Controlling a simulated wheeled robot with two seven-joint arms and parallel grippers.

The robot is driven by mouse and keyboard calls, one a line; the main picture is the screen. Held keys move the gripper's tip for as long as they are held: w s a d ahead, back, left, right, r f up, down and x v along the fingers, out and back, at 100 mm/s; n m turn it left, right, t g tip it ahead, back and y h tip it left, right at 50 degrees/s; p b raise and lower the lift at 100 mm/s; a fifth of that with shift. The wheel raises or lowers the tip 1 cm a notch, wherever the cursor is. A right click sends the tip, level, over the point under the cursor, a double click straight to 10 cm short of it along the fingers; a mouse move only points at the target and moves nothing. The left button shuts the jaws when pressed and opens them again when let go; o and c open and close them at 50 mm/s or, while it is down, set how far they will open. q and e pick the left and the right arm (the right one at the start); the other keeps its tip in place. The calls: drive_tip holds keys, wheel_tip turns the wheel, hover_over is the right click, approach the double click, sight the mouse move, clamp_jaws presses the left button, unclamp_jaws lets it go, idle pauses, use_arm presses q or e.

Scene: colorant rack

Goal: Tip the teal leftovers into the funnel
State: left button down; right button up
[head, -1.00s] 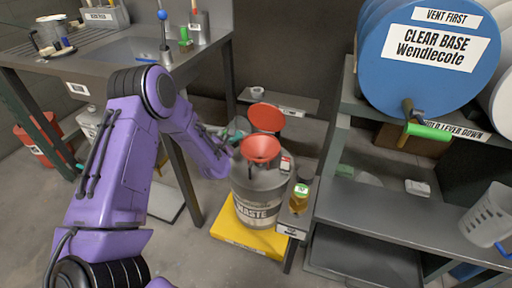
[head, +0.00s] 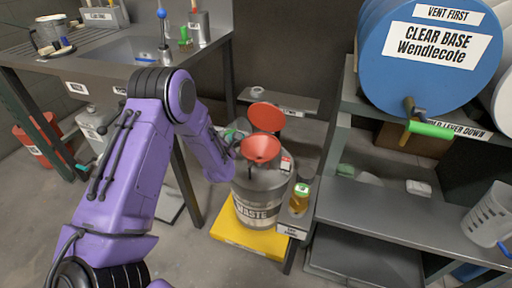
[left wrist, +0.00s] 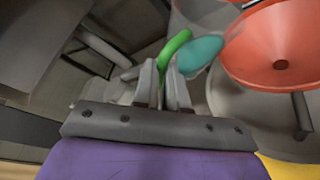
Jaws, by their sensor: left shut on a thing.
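A red funnel (head: 261,149) sits on top of the grey waste drum (head: 258,203); it also shows at the right of the left wrist view (left wrist: 276,40). A round red lid (head: 266,117) stands up behind it. My left gripper (left wrist: 168,75) is shut on the green handle (left wrist: 174,48) of a clear container with teal contents (left wrist: 200,56). The container is just left of the funnel's rim, and its teal end points toward the funnel. In the head view my arm partly hides it, so its exact tilt is unclear. My right gripper is not in view.
The drum stands on a yellow platform (head: 230,236). An amber bottle with a green label (head: 299,199) is on a small stand to its right. A sink bench (head: 95,62) is at the left, and a rack with a blue drum (head: 385,65) is at the right.

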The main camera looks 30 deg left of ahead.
use_arm(q)
drive_tip(key=shift+d+m, duration=0.15)
drive_tip(key=shift+m, duration=0.15)
drive_tip(key=shift+w+d+r+m+y+b, duration=0.15)
drive_tip(key=shift+d+r+m+y+b, duration=0.2)
drive_tip(key=shift+r+m+y, duration=0.2)
idle(0.7)
drive_tip(key=shift+w+d+f+m+t+y+b, duration=0.15)
drive_tip(key=shift+d+f+m+t+y+b, duration=0.25)
drive_tip(key=shift+m+b, duration=0.4)
idle(0.7)
drive_tip(key=shift+w+d+r+m+t+y, duration=0.1)
drive_tip(key=shift+d+r+m+t, duration=0.1)
drive_tip(key=shift+d, duration=0.15)
drive_tip(key=shift+w+d+r+m+t+y, duration=0.15)
drive_tip(key=shift+d+m, duration=0.1)
drive_tip(key=shift+d, duration=0.15)
drive_tip(key=shift+w+d+r+m+t, duration=0.1)
drive_tip(key=shift+d+r+m, duration=0.1)
drive_tip(key=shift+d, duration=0.15)
idle(1.3)
drive_tip(key=shift+w+d+r+m, duration=0.2)
drive_tip(key=shift+d+m, duration=0.3)
drive_tip(key=shift+m, duration=0.2)
idle(0.8)
